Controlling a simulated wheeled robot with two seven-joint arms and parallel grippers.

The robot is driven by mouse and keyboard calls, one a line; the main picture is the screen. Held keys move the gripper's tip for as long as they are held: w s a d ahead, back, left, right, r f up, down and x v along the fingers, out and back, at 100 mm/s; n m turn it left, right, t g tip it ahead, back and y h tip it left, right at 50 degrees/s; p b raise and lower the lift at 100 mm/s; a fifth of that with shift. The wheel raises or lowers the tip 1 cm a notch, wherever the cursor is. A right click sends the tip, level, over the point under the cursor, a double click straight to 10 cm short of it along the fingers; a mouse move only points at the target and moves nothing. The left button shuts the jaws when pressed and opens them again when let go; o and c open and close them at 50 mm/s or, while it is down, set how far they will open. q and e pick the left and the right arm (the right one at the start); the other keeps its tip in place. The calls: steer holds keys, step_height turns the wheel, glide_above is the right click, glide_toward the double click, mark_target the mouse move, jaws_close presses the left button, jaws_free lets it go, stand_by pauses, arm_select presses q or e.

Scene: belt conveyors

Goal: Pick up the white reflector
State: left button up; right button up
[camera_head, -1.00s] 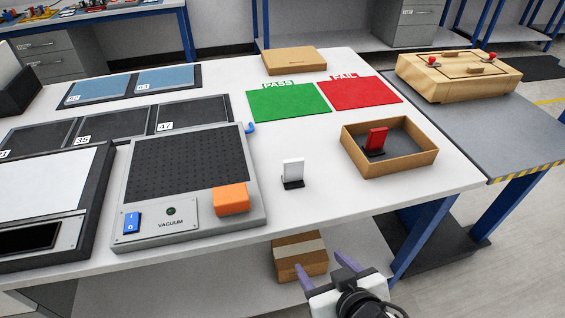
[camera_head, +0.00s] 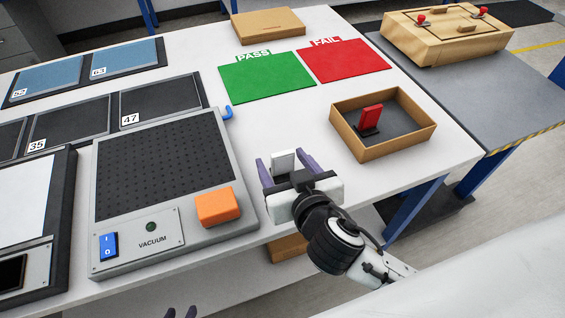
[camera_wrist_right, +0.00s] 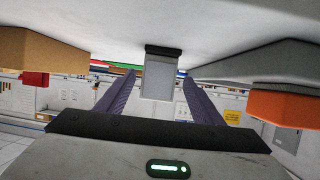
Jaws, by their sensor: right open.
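The white reflector (camera_head: 284,159) is a small upright plate on the white table, right of the vacuum station. My right gripper (camera_head: 287,166) is open, with its purple fingers on either side of the reflector in the head view; the gripper partly hides it. In the right wrist view, which looks upside down, the white reflector (camera_wrist_right: 158,78) and its dark base show between the two fingers, with gaps on both sides. My left gripper (camera_head: 181,312) shows only its fingertips at the bottom edge, apart and empty.
The vacuum station (camera_head: 165,165) with an orange block (camera_head: 217,207) stands close on the left. A cardboard tray (camera_head: 371,150) holding a red reflector (camera_head: 371,119) is to the right. Green PASS (camera_head: 266,78) and red FAIL (camera_head: 345,61) mats lie behind, with clear table before them.

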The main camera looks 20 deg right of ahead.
steer(key=x, duration=0.4)
steer(key=shift+w+d+r, duration=0.15)
steer(key=shift+w, duration=0.3)
steer(key=c, duration=1.2)
steer(key=shift+o, duration=0.2)
